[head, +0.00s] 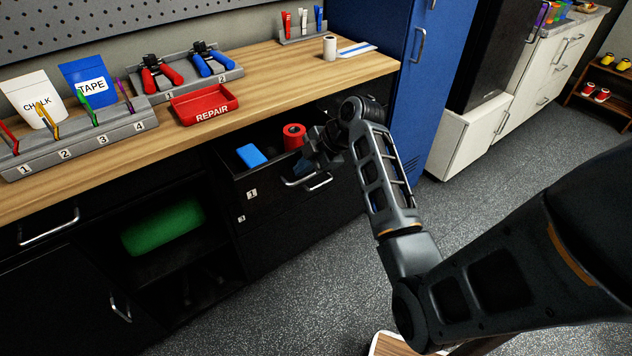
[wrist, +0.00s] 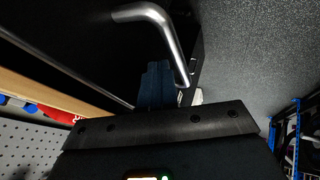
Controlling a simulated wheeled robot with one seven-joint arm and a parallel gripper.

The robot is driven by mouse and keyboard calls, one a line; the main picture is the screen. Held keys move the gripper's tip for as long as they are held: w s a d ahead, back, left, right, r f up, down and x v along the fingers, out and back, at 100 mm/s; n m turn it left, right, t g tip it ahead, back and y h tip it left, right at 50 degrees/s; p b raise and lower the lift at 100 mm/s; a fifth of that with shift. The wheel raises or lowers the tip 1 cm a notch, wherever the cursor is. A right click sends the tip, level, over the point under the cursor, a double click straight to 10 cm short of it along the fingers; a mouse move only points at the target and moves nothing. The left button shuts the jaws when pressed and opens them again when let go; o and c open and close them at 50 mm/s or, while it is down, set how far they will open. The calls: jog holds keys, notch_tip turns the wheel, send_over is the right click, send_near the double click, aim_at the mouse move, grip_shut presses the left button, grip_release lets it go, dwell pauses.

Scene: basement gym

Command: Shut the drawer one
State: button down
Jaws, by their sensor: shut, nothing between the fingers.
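Drawer one (head: 258,187) is a black drawer under the wooden bench, marked with a white 1 label, and it stands open. A blue block (head: 252,156) and a red roll (head: 293,137) show inside it. Its silver handle (head: 307,181) is on the front, and the handle also shows large in the wrist view (wrist: 163,32). My gripper (head: 318,168) is at the handle's right part, with its fingers (wrist: 157,85) beside the bar. The fingers are shut with nothing between them; I cannot tell whether they touch the handle. The arm hides the drawer's right end.
A red REPAIR tray (head: 205,104) sits on the bench (head: 262,72) above the drawer. An open shelf with a green item (head: 163,224) is to the left. A blue locker (head: 388,75) stands to the right.

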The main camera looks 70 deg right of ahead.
jog(key=w+d+b, duration=0.1)
jog(key=w+d, duration=0.1)
jog(key=w, duration=0.1)
jog(key=w+d+b, duration=0.1)
jog(key=w+d, duration=0.1)
jog(key=w, duration=0.2)
jog(key=w+d+b, duration=0.2)
jog(key=w, duration=0.1)
jog(key=shift+w+d, duration=0.3)
jog(key=shift+w, duration=0.1)
jog(key=shift+r, duration=0.1)
